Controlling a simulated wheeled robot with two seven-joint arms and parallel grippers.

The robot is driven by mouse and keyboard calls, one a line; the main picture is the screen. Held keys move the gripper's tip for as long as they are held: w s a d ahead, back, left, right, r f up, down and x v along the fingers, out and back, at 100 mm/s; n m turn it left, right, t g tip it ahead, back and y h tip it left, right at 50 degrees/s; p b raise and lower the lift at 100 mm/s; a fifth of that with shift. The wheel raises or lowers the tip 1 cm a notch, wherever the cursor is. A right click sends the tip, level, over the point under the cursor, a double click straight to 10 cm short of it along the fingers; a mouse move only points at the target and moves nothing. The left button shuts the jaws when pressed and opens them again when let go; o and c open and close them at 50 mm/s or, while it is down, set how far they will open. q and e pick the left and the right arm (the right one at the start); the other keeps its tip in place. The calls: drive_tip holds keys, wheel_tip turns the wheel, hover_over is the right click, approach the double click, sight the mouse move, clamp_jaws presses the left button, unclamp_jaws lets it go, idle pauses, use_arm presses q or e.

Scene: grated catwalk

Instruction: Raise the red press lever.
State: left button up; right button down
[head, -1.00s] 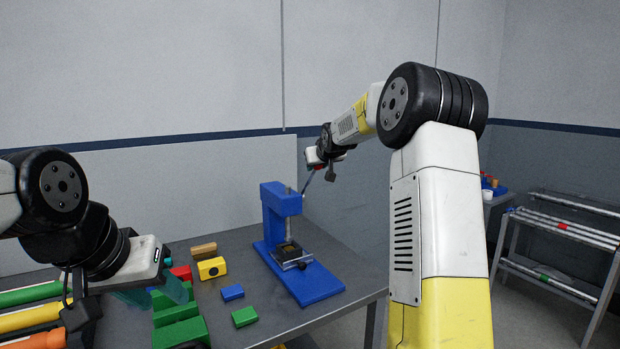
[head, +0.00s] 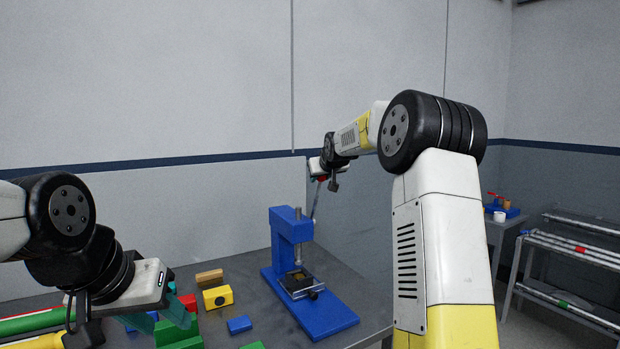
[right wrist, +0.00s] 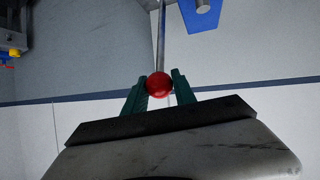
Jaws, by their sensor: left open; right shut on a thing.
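The blue press (head: 291,229) stands on the grey table, with a metal ram and a small plate on its base. Its lever (head: 316,203) is a thin metal rod that points steeply up from the right side of the press head. A red ball knob (right wrist: 159,85) tips the rod. My right gripper (head: 322,178) is shut on the knob; in the right wrist view its teal fingers (right wrist: 159,88) flank the ball. My left gripper (head: 148,323) is open at lower left, by the green blocks, away from the press; its fingertips are partly hidden.
Yellow (head: 217,297), blue (head: 239,324) and wooden (head: 209,278) blocks lie left of the press. Coloured cylinders lie at the far left. A rack of pipes (head: 580,250) stands at right. Bare wall is behind the table.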

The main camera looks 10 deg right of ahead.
drive_tip(key=c, duration=1)
unclamp_jaws()
drive_tip(key=shift+a, duration=0.1)
drive_tip(key=shift+c, duration=0.2)
drive_tip(key=v, duration=0.7)
drive_tip(key=shift+s, duration=0.35)
drive_tip(key=shift+r, duration=0.1)
drive_tip(key=s+a+f+g, duration=0.2)
drive_tip(key=s+f, duration=0.2)
drive_tip(key=s, duration=1)
drive_tip(key=s+a+f+g+y, duration=0.1)
drive_tip(key=s+f, duration=0.4)
drive_tip(key=s, duration=1)
drive_tip(key=s+a+f+m+g, duration=0.1)
drive_tip(key=s+a+f+g, duration=0.2)
drive_tip(key=s, duration=1.1)
drive_tip(key=shift+s+f+y, duration=0.3)
drive_tip(key=shift+f+y, duration=0.1)
drive_tip(key=shift+f, duration=0.55)
